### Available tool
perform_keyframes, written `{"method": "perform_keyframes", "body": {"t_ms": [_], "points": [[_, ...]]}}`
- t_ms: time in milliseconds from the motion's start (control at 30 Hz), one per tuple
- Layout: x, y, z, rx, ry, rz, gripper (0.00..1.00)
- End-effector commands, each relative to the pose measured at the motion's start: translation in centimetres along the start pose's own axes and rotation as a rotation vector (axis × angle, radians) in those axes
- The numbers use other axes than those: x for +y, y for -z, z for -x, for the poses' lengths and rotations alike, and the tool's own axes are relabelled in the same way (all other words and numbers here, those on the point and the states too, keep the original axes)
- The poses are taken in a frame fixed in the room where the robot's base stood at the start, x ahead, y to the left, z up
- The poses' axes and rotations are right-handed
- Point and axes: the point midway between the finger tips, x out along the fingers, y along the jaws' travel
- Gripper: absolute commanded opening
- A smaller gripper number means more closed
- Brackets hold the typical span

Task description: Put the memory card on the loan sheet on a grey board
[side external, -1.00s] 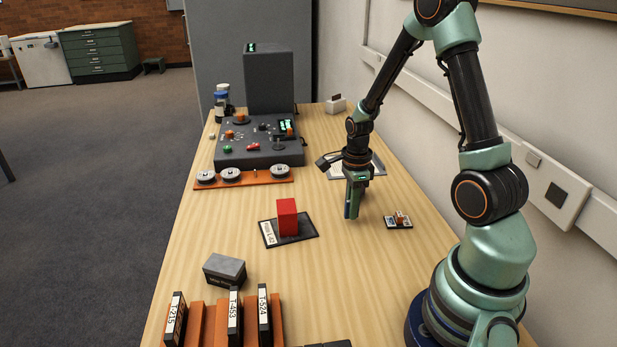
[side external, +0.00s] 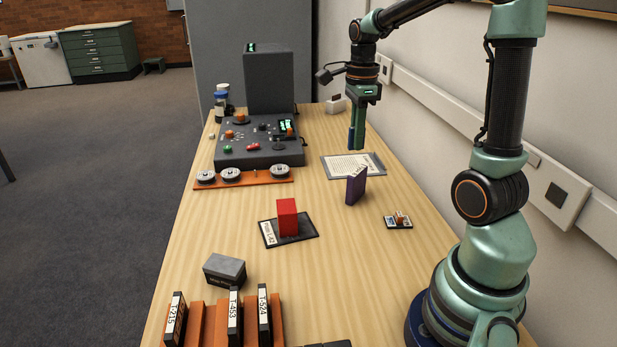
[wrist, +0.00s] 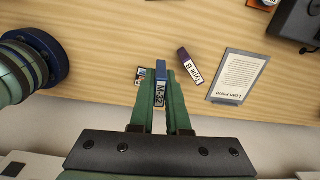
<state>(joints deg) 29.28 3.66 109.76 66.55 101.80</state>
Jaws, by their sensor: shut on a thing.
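My gripper (side external: 357,140) is shut on the memory card, a blue slab (side external: 351,138), and holds it in the air. In the wrist view the blue card (wrist: 161,72) sits upright between the green fingers, with a white label beginning with M. The loan sheet (side external: 352,166) is a white printed page on a grey board (side external: 381,170), flat on the table near the wall. In the wrist view the sheet (wrist: 238,78) is right of my gripper, so the card is not above it there. The fingers hide part of the card.
A purple upright case (side external: 356,186) stands just in front of the board. A small black base with an orange piece (side external: 398,221) is near the wall. A red block (side external: 287,217) stands on a black labelled tray (side external: 309,229). A grey console (side external: 260,150) is left of the board.

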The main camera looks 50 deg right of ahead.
Motion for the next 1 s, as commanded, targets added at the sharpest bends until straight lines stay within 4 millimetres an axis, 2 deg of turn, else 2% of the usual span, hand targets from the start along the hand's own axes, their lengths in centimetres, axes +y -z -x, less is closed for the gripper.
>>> {"method": "perform_keyframes", "body": {"t_ms": [300, 600, 800, 1000], "points": [[-7.5, 1.6, 1.5, 0.000, -0.003, -0.023, 0.00], [-13.9, 4.3, 1.6, 0.000, -0.004, -0.042, 0.00], [-17.3, 6.6, 1.1, 0.000, -0.003, -0.056, 0.00], [-19.2, 8.5, 0.5, 0.000, -0.003, -0.065, 0.00]]}}
